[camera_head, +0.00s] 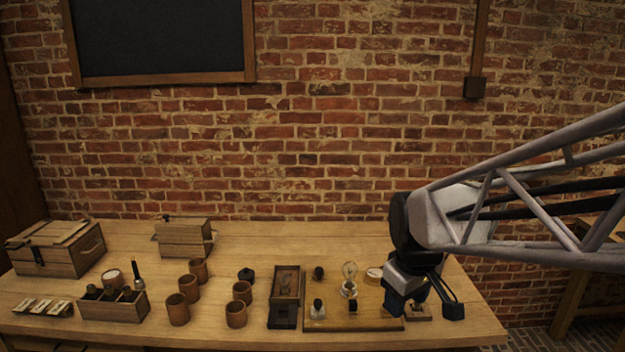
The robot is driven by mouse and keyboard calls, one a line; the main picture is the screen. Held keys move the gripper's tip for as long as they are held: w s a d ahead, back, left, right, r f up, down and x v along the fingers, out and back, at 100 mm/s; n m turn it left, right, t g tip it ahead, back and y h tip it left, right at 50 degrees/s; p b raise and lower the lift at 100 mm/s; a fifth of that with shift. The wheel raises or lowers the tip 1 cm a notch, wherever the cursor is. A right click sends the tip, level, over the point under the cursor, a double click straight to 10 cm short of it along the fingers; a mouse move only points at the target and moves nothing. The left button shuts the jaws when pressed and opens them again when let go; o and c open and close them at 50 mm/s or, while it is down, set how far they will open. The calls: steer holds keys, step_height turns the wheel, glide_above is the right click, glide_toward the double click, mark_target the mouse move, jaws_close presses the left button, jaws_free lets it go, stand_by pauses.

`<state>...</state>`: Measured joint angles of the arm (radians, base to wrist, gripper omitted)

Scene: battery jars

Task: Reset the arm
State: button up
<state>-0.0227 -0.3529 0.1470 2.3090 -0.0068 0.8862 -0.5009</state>
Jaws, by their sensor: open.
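My arm reaches in from the right edge, and my gripper (428,306) points down over the right end of the wooden table (470,318). Its two dark fingers stand apart, so it is open. The left finger is close to the right end of a wooden board (340,324); I cannot tell whether they touch. A small wooden piece with a dark part (418,314) shows between and behind the fingers. My arm and gripper hide part of the table behind them.
The board carries a glass bulb (349,274) and small dark parts. Left of it stand an open narrow box (286,284), several brown jars (178,310), a divided tray (114,308), a chest (58,248) and a smaller box (184,238). The table's back middle is clear.

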steer(key=s+d+m, duration=0.1)
steer(key=s+m, duration=0.5)
steer(key=s, duration=0.9)
steer(key=shift+s+d+r+t, duration=0.15)
steer(key=shift+s+r+t, duration=0.15)
steer(key=shift+r+t, duration=0.1)
stand_by(1.9)
